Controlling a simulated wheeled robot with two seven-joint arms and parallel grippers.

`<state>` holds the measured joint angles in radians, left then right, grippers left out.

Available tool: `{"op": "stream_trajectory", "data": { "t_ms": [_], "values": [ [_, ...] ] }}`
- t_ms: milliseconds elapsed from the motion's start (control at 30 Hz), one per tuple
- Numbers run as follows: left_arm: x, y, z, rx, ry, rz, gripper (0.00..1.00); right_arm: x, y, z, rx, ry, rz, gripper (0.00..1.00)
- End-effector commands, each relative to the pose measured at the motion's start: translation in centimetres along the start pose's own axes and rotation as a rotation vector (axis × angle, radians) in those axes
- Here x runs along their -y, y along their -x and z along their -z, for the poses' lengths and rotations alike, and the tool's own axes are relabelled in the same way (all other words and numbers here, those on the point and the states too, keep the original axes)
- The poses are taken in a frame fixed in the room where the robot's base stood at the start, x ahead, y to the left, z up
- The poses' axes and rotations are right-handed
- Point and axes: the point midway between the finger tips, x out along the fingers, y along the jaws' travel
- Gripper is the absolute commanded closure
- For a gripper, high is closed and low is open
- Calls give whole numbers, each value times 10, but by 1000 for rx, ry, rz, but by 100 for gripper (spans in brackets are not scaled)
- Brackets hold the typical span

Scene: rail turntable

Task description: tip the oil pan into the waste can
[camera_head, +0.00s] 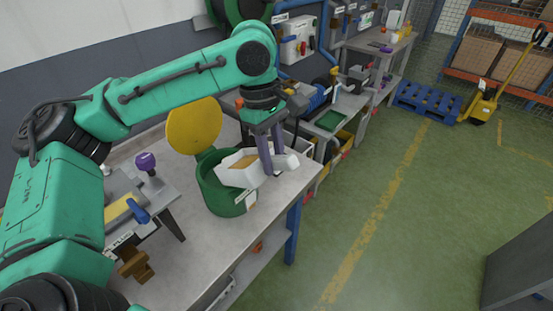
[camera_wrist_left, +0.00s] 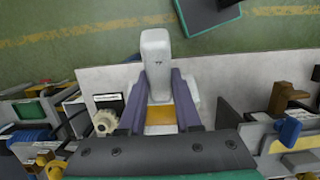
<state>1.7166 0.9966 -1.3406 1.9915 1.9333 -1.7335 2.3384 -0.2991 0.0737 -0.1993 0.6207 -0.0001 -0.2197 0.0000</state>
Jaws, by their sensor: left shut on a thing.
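The oil pan (camera_head: 232,175) is white, with a yellowish patch inside and a thick white handle. My left gripper (camera_head: 272,165) is shut on that handle, with its purple fingers on either side of it. The pan is over the mouth of the green waste can (camera_head: 218,199) and looks tilted. The can stands on the bench, and its round yellow lid (camera_head: 195,126) is swung up behind it. In the left wrist view the pan's handle (camera_wrist_left: 155,58) sits between the fingers (camera_wrist_left: 160,90); the can is hidden there. My right gripper is out of view.
The grey bench (camera_head: 185,255) has a machine with a purple knob (camera_head: 146,162) and a brown part (camera_head: 135,265) at left. Shelves with bins stand beyond the can. The green floor (camera_head: 400,200) at right is mostly open, with a blue pallet (camera_head: 425,102) farther back.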

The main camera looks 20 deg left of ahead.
Motion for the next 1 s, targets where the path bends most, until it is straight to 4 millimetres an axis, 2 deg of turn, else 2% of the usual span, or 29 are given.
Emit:
{"op": "stream_trajectory", "data": {
  "t_ms": [100, 1000],
  "values": [
    [0, 9, 3, 28, 2, -2, 100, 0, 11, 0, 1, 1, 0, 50],
    [0, 46, 22, 228, 1, -2, 100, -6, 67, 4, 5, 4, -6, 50]
  ]
}}
